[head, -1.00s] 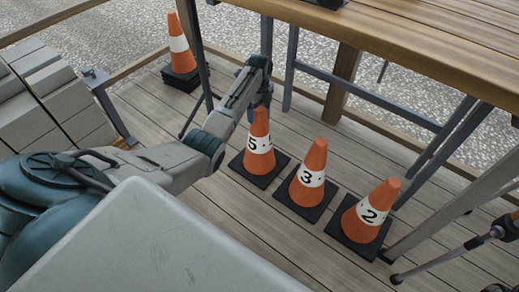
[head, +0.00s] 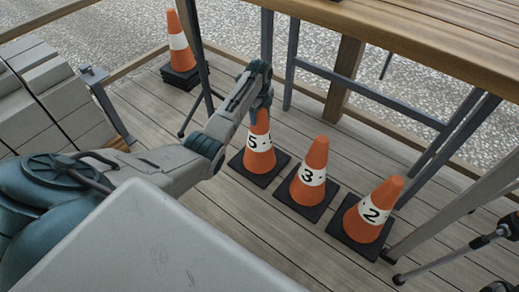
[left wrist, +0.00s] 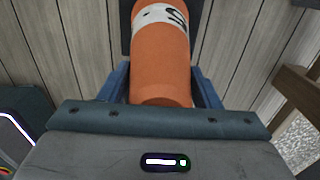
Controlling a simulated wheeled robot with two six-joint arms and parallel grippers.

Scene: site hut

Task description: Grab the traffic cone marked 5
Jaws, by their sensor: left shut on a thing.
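The orange traffic cone marked 5 (head: 259,158) stands upright on its black square base on the plank floor, left of the other numbered cones in the head view. My left gripper (head: 261,104) is at its top from above and is shut on it. In the left wrist view the cone (left wrist: 161,65) lies between the blue fingers (left wrist: 161,98), its white band with part of the 5 showing. The cone marked 3 (head: 309,176) and the cone marked 2 (head: 369,213) stand to its right. My right gripper is not clearly seen.
A wooden table (head: 430,55) with grey metal legs stands behind and right of the cones. Another cone (head: 179,46) stands at the back left. Grey blocks (head: 45,92) are stacked at the left. Bare planks lie in front of the cones.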

